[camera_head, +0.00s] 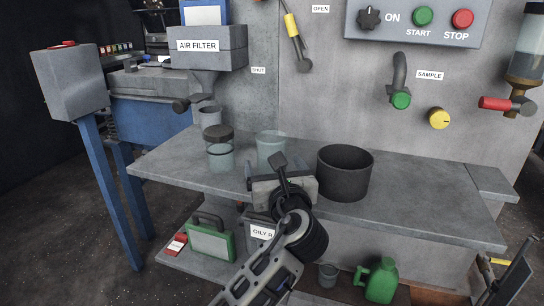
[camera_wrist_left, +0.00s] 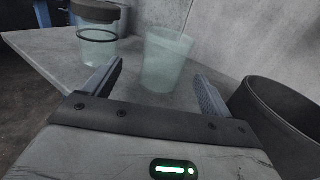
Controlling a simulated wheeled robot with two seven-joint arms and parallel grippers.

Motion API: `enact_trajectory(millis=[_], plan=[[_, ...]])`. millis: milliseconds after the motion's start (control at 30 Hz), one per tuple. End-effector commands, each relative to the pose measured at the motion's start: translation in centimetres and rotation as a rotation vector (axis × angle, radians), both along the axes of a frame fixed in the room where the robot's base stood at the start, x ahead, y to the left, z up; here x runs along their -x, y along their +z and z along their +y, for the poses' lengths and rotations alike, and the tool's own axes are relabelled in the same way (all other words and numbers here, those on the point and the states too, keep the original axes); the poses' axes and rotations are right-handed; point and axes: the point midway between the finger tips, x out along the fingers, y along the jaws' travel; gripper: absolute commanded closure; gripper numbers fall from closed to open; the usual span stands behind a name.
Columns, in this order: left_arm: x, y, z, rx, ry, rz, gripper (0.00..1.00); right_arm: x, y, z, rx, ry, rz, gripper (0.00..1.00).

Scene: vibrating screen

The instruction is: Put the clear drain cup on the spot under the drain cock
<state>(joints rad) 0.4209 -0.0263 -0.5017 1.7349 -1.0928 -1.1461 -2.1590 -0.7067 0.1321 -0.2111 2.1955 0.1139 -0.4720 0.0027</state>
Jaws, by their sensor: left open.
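A clear, greenish open cup (camera_head: 270,146) stands upright on the grey bench. In the left wrist view the clear cup (camera_wrist_left: 166,60) is beyond and between my fingertips, with no visible grip on it. My left gripper (camera_head: 281,166) is open and low over the bench, just in front of the cup; its spread fingers also show in the left wrist view (camera_wrist_left: 160,82). The drain cock (camera_head: 192,103) with a dark handle hangs under the AIR FILTER box (camera_head: 207,47) at the left. I cannot make out a marked spot below it. My right gripper is out of view.
A wide black tub (camera_head: 345,173) stands close on the gripper's right. The bench (camera_head: 420,200) is clear further right.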

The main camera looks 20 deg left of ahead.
Motion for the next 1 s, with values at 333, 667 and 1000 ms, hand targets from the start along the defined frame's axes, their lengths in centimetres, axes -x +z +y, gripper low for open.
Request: enact_trajectory(millis=[333, 667, 1000], plan=[[-2.9, 0.2, 1.2, 0.001, 0.000, 0.000, 0.16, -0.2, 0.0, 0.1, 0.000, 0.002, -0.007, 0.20], [-6.5, 0.3, 2.7, 0.002, -0.002, 0.000, 0.16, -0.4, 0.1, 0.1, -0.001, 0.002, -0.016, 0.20], [-6.5, 0.3, 2.7, 0.003, -0.002, 0.001, 0.49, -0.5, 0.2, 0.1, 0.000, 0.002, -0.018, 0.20]])
